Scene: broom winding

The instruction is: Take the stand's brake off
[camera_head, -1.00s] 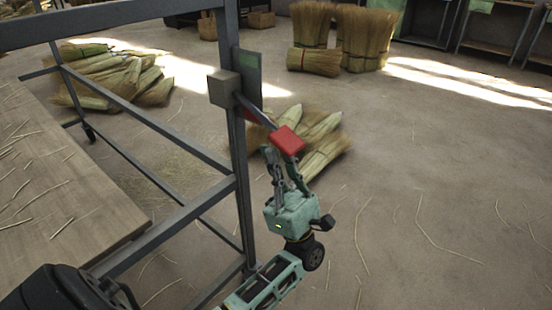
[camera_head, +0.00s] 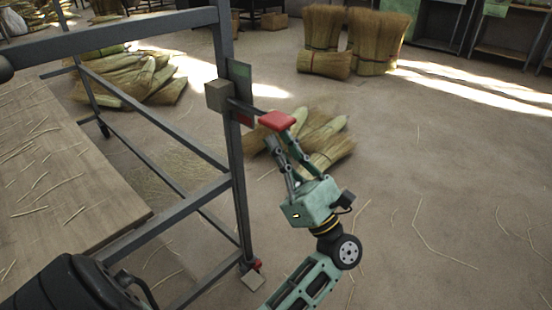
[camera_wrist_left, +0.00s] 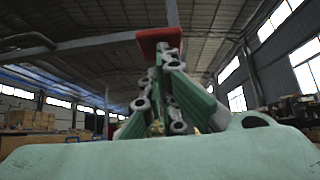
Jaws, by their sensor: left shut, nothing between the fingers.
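The stand (camera_head: 237,180) is a dark grey metal frame at centre left in the head view. A brake lever (camera_head: 243,107) with a red handle (camera_head: 277,120) sticks out to the right from a box (camera_head: 218,95) on its post, sloping slightly down. A plate (camera_head: 240,80) behind the lever shows green above and red below. My left gripper (camera_head: 284,139) is shut and empty, its fingertips just under the red handle, seemingly touching it. In the left wrist view the red handle (camera_wrist_left: 158,39) sits over the closed fingertips. My right gripper is out of view.
A wooden tabletop (camera_head: 70,190) with loose straws lies left of the post. A broom bundle pile (camera_head: 320,140) lies on the floor behind my gripper. More bundles (camera_head: 345,40) stand at the back. The floor at right is open, with scattered stalks.

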